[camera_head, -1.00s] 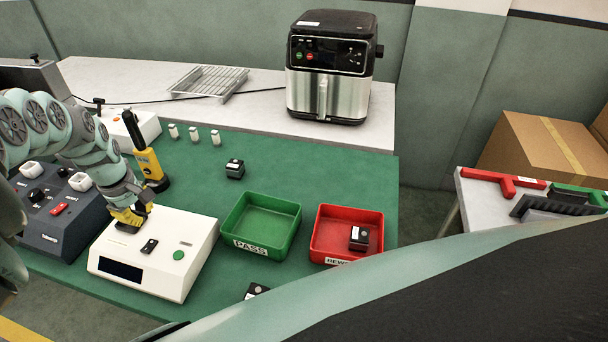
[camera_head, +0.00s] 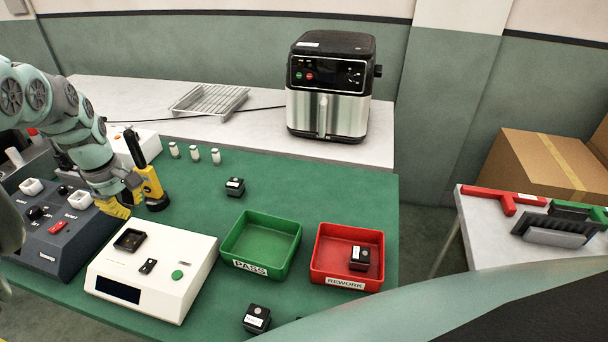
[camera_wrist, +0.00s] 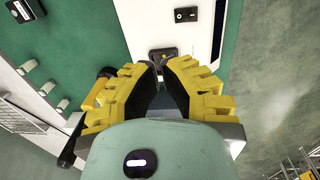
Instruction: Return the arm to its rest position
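My arm reaches in from the left in the head view and bends down to my gripper (camera_head: 117,208). The gripper hangs near the dark control box (camera_head: 62,232) and the back left corner of the white tester (camera_head: 190,255). In the wrist view its yellow fingers (camera_wrist: 159,66) stand apart with a narrow gap between the tips and nothing held. The tester's dark socket (camera_head: 130,240) is uncovered and lies beyond the fingertips.
A yellow and black upright tool (camera_head: 150,185) stands close beside the gripper. The green PASS bin (camera_head: 228,238) is empty; the red REWORK bin (camera_head: 322,262) holds a black block (camera_head: 360,258). Other black blocks (camera_head: 235,187) (camera_head: 257,318) lie on the green mat.

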